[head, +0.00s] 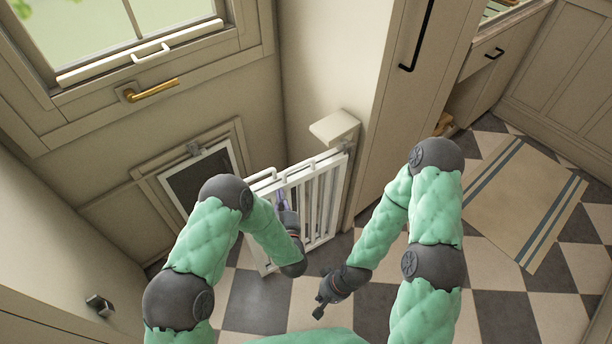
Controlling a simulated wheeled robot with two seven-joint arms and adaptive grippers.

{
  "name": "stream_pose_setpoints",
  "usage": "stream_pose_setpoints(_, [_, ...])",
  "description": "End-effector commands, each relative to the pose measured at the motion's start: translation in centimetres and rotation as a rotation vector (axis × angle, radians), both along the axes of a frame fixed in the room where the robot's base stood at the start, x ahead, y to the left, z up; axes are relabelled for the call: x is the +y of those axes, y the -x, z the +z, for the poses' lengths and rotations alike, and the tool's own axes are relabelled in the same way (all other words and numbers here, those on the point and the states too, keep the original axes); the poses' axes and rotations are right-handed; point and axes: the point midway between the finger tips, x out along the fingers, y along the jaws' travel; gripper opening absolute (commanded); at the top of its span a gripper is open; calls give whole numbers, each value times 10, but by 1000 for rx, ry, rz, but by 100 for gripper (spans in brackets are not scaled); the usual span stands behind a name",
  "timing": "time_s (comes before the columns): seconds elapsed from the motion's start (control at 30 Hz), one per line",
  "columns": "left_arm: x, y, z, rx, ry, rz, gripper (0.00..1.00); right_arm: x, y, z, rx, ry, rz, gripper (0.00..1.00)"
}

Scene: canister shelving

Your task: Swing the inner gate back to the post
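A white barred gate (313,205) stands below the pale post cap (335,126), beside the door. Its top rail runs left from the post, and small raised latch-like pieces show on it. Two layers of white frame seem to lie close together; I cannot tell clearly which is the inner gate. My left gripper (283,203) is at the gate's left part, by the bars, with a purplish piece near it. Its fingers are too small and hidden to show whether they touch or hold the gate. My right gripper (319,304) hangs low over the checkered floor, apart from the gate, its fingertips spread and empty.
A door with a brass handle (152,90) and a pet flap (196,182) is behind the gate at left. A tall cabinet (400,90) stands right of the post. A striped rug (525,200) lies on the open checkered floor at right.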

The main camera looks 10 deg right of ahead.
Motion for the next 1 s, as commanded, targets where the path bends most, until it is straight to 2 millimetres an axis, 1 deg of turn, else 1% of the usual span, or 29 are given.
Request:
stream_pose_setpoints(0.17, [3,-5,-1,0,1,1,0,0,0,-2,0,0,0,0])
stream_pose_setpoints(0.3, [11,-14,-1,0,1,2,0,0,0,-5,0,0,0,0])
stream_pose_setpoints(0.43, [16,-23,0,1,0,2,0,0,0,-4,0,0,0,0])
stream_pose_setpoints(0.83, [18,-26,0,1,0,0,0,0,0,-4,0,0,0,0])
stream_pose_setpoints(1.0, [23,-35,0,1,1,1,0,0,0,-4,0,0,0,0])
